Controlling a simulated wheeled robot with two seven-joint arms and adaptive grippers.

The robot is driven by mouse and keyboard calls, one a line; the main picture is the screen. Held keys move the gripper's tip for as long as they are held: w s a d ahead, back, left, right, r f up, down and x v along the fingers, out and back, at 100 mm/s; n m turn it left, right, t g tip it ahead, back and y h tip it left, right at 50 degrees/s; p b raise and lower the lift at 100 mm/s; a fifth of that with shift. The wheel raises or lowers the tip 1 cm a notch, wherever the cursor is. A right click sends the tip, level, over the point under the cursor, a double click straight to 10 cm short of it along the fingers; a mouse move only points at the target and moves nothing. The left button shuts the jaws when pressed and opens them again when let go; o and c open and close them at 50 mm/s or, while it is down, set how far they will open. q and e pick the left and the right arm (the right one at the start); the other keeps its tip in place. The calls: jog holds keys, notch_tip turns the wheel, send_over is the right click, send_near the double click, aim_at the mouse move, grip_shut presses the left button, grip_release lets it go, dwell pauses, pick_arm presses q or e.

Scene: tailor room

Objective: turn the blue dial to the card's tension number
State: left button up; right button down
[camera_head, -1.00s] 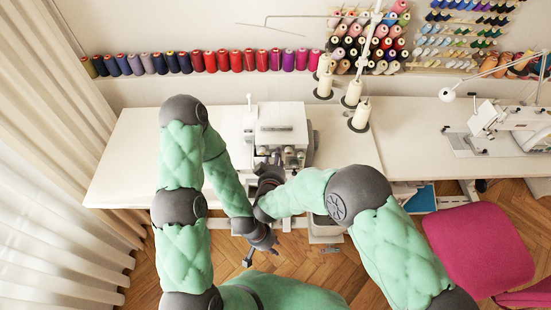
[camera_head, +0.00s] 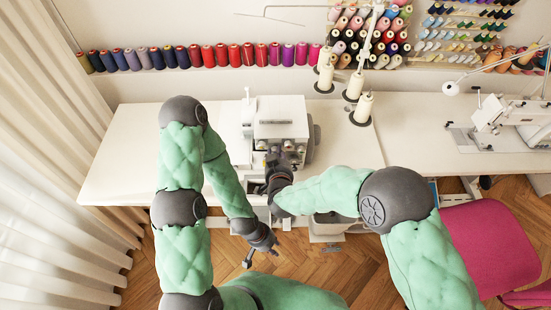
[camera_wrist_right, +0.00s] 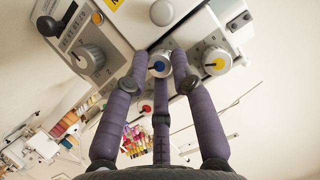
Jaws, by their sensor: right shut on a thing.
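The white overlock machine (camera_head: 282,115) stands on the table in the head view, with a row of dials on its front. In the right wrist view the blue dial (camera_wrist_right: 159,65), with a pale rim and a dark pointer, sits between the fingertips of my right gripper (camera_wrist_right: 160,75). That gripper is shut on it. I cannot read the dial's number. In the head view my right gripper (camera_head: 279,168) is at the machine's front and hides part of the dials. My left gripper (camera_head: 265,242) hangs in front of the table edge, away from the machine. No tension card is readable.
A dial with a yellow centre (camera_wrist_right: 216,62) and one with a red centre (camera_wrist_right: 147,107) flank the blue dial. A larger grey knob (camera_wrist_right: 88,55) is on the left. Thread cones (camera_head: 362,108) stand right of the machine. The table's left part (camera_head: 125,165) is clear.

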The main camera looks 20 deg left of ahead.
dwell(0.4)
jog(key=c, duration=1.1)
grip_release()
jog(key=shift+a, duration=0.1)
